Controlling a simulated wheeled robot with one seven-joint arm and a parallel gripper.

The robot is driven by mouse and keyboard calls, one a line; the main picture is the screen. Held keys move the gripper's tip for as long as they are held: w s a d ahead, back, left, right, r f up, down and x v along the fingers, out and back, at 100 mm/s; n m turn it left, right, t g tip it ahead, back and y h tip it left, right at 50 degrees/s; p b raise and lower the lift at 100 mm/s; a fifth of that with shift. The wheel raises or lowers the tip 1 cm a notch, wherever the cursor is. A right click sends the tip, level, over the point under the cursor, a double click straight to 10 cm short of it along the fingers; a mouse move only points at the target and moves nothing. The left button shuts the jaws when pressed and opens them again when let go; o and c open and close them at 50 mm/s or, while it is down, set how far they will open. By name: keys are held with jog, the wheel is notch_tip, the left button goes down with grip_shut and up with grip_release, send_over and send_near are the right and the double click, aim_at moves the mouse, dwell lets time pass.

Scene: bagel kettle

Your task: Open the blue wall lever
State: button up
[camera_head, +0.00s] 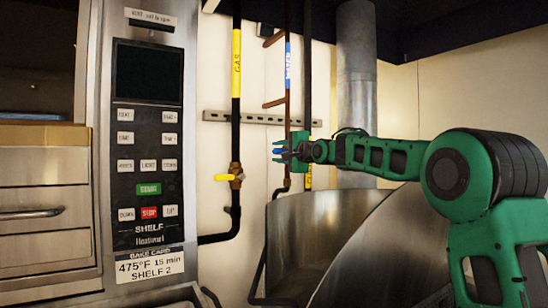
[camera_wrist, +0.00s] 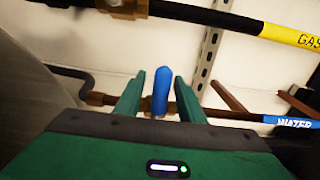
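The blue wall lever (camera_wrist: 161,92) stands out from the water pipe's valve and lies between my gripper's two green fingers in the wrist view. In the head view a small part of the blue lever (camera_head: 279,151) shows at the fingertips. My gripper (camera_wrist: 159,77) is open, with one finger on each side of the lever. A narrow gap shows on both sides, so the fingers do not seem to touch it. In the head view my gripper (camera_head: 280,151) hides most of the valve.
The gas pipe (camera_head: 236,110) with a yellow lever (camera_head: 228,177) runs to the left. The water pipe (camera_head: 288,90) has a blue label. A metal wall rail (camera_head: 255,119) crosses behind. A large steel kettle (camera_head: 310,235) stands below my arm. An oven control panel (camera_head: 147,150) is at the left.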

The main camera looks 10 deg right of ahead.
jog(key=shift+x, duration=1.35)
jog(key=shift+a, duration=0.1)
grip_shut()
